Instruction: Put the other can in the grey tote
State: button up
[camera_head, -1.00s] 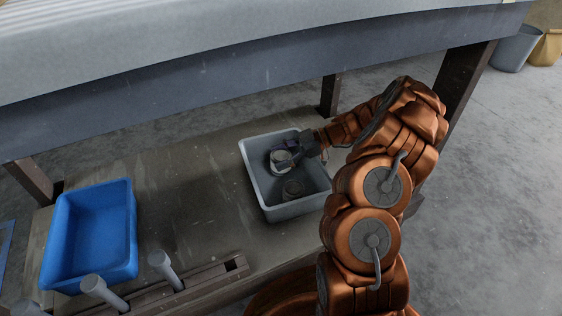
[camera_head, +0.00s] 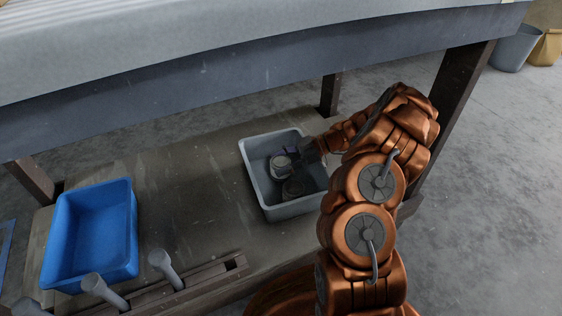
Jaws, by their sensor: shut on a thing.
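The grey tote (camera_head: 256,186) stands on the lower shelf of the cart, right of the middle of the view. One can (camera_head: 292,190) is inside it, toward the near part of its floor. My gripper (camera_head: 284,160) is shut on the other can (camera_head: 280,170), inside the outline of the tote, just behind the first can. The held can looks low between the tote walls; I cannot tell whether it touches the floor or the first can. My fingers are partly hidden and small in view.
A blue tote (camera_head: 62,235) sits empty on the shelf at the left. A dark leg (camera_head: 330,95) stands behind the grey tote. Upright grey pegs (camera_head: 165,268) line the near edge. Shelf between the totes is clear.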

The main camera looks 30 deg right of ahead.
jog(key=o, duration=0.9)
jog(key=shift+s+f, duration=0.1)
jog(key=shift+f, duration=0.35)
jog(key=o, duration=0.5)
jog(key=shift+s+f, duration=0.1)
jog(key=shift+f, duration=0.05)
jog(key=shift+c, duration=0.2)
jog(key=shift+r, duration=0.5)
jog(key=p+v, duration=0.3)
jog(key=v, duration=0.4)
jog(key=shift+d+r, duration=0.2)
jog(key=shift+r, duration=0.25)
